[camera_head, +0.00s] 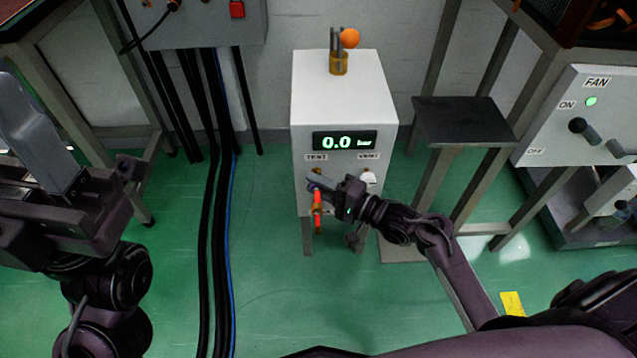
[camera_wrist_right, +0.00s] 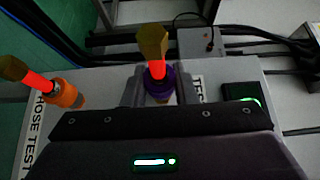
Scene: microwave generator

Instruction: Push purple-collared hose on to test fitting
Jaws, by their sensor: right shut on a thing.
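The purple-collared hose shows in the right wrist view, with its purple collar (camera_wrist_right: 158,85), a glowing red length and a brass end. My right gripper (camera_head: 318,184) is shut on it at the collar, in front of the white test unit (camera_head: 343,100), just below the TEST label. Its red length (camera_head: 317,203) hangs below the fingers in the head view. The test fitting is hidden behind the gripper, so I cannot tell whether collar and fitting touch. My left gripper (camera_head: 45,150) is at the far left, away from the unit; its jaw opening is unclear.
The unit's display (camera_head: 345,141) reads 0.0 bar. A white vent knob (camera_head: 369,177) is right of my gripper. An orange-collared hose (camera_wrist_right: 65,93) is left in the wrist view. Black cables (camera_head: 213,200) run down left of the unit. A dark-topped stand (camera_head: 462,121) is right.

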